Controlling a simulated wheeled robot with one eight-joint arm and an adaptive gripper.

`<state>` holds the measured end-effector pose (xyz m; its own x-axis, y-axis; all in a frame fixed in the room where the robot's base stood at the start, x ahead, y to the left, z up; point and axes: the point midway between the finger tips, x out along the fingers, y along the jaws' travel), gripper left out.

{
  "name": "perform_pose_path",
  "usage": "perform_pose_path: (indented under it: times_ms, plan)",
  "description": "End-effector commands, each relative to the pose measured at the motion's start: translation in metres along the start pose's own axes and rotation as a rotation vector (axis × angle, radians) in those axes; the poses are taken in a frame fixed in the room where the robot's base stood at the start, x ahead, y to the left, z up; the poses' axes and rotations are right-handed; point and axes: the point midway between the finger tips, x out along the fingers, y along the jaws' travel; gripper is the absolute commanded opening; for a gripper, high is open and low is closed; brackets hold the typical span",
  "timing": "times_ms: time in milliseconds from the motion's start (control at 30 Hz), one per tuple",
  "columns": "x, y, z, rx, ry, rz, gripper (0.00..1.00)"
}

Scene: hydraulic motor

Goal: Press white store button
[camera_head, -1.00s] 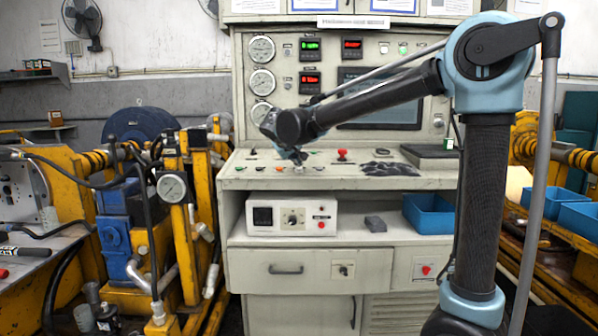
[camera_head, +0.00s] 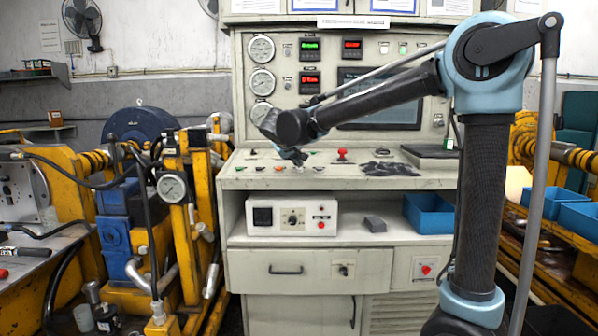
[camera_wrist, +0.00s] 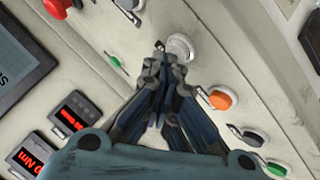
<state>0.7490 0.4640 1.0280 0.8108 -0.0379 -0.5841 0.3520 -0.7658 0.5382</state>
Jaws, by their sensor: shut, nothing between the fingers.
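A round white button (camera_wrist: 181,47) shows in the wrist view on the pale control panel, between a green one and an orange one. I cannot read its label, so I cannot tell for certain that it is the store button. My gripper (camera_wrist: 158,57) is shut and empty, and its fingertips appear just left of this button. Whether they touch it or the panel, I cannot tell. In the head view my gripper (camera_head: 299,158) points down over the console's sloped panel (camera_head: 240,182) and hides some controls there.
An orange button (camera_wrist: 222,98) and a black one (camera_wrist: 252,138) lie close by in the wrist view. A green control (camera_wrist: 115,62) is left of the fingertips. A red mushroom knob (camera_head: 342,155) stands to the right of my gripper in the head view.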

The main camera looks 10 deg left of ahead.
Motion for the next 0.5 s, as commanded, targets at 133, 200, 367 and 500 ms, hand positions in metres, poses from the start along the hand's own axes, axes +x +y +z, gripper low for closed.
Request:
perform_pose_path:
  times_ms: [133, 200, 367, 500]
  plan:
    - [-0.0048, 0.0033, -0.0035, 0.0, 0.0, 0.0, 0.0]
    - [-0.0069, 0.0048, -0.005, 0.0, 0.0, 0.0, 0.0]
    - [-0.0088, 0.0062, -0.0065, 0.0, 0.0, 0.0, 0.0]
    - [-0.0087, 0.0061, -0.0064, 0.0, 0.0, 0.0, 0.0]
